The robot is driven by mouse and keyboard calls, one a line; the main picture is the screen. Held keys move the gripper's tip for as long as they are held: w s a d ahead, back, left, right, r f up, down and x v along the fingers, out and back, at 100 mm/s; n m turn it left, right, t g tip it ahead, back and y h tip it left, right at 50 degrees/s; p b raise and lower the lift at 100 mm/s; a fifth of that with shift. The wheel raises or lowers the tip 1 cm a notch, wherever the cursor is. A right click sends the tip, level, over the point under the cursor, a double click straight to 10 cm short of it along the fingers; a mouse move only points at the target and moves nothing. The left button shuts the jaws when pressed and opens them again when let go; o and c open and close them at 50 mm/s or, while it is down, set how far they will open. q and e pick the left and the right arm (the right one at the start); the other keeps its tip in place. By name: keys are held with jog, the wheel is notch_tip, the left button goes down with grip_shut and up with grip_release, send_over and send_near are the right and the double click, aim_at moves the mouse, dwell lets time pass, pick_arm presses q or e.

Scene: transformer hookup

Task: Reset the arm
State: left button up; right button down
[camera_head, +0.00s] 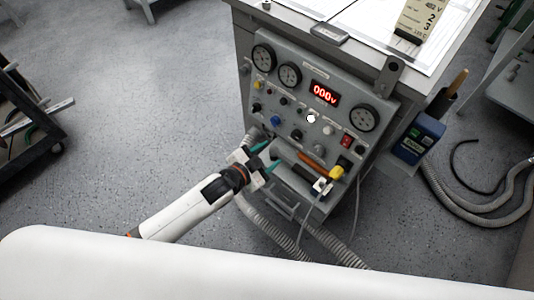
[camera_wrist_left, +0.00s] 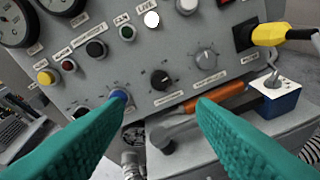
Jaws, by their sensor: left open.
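My left gripper (camera_head: 266,158) is open and empty, in front of the lower left part of the grey control panel (camera_head: 290,113). Its two green fingers are spread apart in the left wrist view (camera_wrist_left: 160,108), with panel knobs showing between them. The panel's red display (camera_head: 325,93) reads 000v. A yellow plug (camera_wrist_left: 268,34) sits in the panel at the right of the wrist view. An orange-handled tool (camera_wrist_left: 218,97) and a small blue and white box (camera_wrist_left: 277,97) are on the ledge below the panel. My right gripper is in neither view.
A blue box (camera_head: 418,138) hangs on the cabinet's right side. Grey corrugated hoses (camera_head: 275,228) lie on the floor in front and at right. A dark cart (camera_head: 30,125) stands at the left. The floor between cart and cabinet is clear.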

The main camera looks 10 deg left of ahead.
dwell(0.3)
pick_arm(q)
jog(key=s+a+f+n+g+y, duration=0.2)
jog(key=s+a+f, duration=0.2)
jog(key=s+f, duration=0.3)
jog(key=s+a+f+n+g+y, duration=0.25)
jog(key=s+a+f, duration=0.2)
jog(key=f, duration=0.55)
jog(key=s+a+f+n+g+y, duration=0.2)
jog(key=s+a+f+n, duration=0.15)
jog(key=s+f, duration=0.35)
jog(key=s+a+f+n+g, duration=0.1)
jog(key=s+a+f+g, duration=0.2)
jog(key=s+f, duration=0.5)
jog(key=s+a+r+p, duration=0.1)
jog(key=s+r+p, duration=0.3)
jog(key=s+p, duration=0.3)
jog(key=s+a+r+g+y+p, duration=0.1)
jog(key=s+r+p, duration=0.2)
jog(key=s+p, duration=0.3)
jog(key=shift+s+a+r+p, duration=0.15)
jog(key=shift+s+r+p, duration=0.2)
jog(key=shift+s, duration=0.05)
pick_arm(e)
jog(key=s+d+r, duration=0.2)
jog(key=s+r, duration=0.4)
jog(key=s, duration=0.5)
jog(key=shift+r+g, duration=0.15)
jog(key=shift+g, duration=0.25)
